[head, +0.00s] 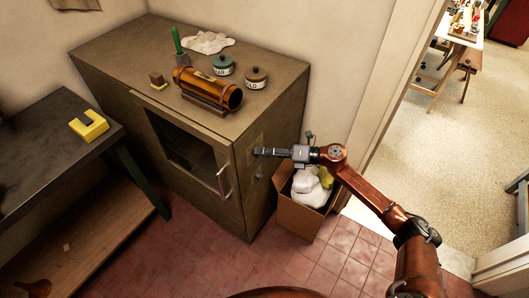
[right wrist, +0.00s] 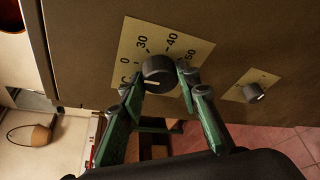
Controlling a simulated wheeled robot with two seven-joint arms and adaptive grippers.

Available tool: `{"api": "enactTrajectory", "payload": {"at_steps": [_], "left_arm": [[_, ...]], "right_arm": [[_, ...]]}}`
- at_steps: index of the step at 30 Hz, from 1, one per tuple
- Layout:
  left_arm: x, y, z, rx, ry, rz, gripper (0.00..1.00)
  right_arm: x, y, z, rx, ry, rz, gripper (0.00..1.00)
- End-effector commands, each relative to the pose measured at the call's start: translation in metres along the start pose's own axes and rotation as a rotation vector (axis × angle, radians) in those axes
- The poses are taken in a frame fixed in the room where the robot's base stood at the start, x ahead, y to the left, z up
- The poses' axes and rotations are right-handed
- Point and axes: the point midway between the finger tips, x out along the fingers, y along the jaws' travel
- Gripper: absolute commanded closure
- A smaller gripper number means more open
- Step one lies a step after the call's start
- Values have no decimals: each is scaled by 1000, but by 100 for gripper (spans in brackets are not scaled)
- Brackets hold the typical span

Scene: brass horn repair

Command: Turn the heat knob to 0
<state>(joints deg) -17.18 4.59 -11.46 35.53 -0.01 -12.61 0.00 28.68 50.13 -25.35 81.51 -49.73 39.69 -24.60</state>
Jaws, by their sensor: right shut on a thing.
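The heat knob (right wrist: 160,75) is a dark round knob on a pale dial plate (right wrist: 133,47) marked 0, 30, 40 and 50. A pale mark shows on the lower left of the knob's face, on the side of the 0 and C; its exact reading is hard to tell. My right gripper (right wrist: 159,79) is shut on the knob, one green finger on each side. In the head view my right gripper (head: 257,152) reaches the cabinet's right side panel and hides the knob. My left gripper is not in view.
A smaller knob (right wrist: 255,92) sits on its own plate beside the dial. The cabinet (head: 110,62) carries a brass cylinder (head: 205,86), two lidded jars and a cloth. An open cardboard box (head: 297,218) stands beneath my right arm. A dark bench (head: 40,145) is at left.

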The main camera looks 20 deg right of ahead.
Motion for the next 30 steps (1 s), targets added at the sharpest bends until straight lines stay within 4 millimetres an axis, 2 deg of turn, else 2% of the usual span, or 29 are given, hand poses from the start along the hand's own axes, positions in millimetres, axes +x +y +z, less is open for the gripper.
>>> {"api": "enactTrajectory", "payload": {"at_steps": [2, 3, 9, 20, 23, 30], "left_arm": [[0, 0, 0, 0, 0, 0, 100], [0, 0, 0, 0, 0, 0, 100], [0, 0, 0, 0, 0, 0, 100], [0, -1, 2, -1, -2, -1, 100], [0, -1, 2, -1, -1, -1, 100], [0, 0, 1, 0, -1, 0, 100]], "right_arm": [[0, -1, -1, -1, 1, -2, 94], [0, -2, -1, -1, 1, -2, 67], [0, -1, -1, 0, 1, -1, 53], [-5, -1, 0, 1, 1, -1, 53], [-17, -1, -1, 1, 1, -2, 53], [-66, -2, -1, 1, 0, -4, 53]]}}
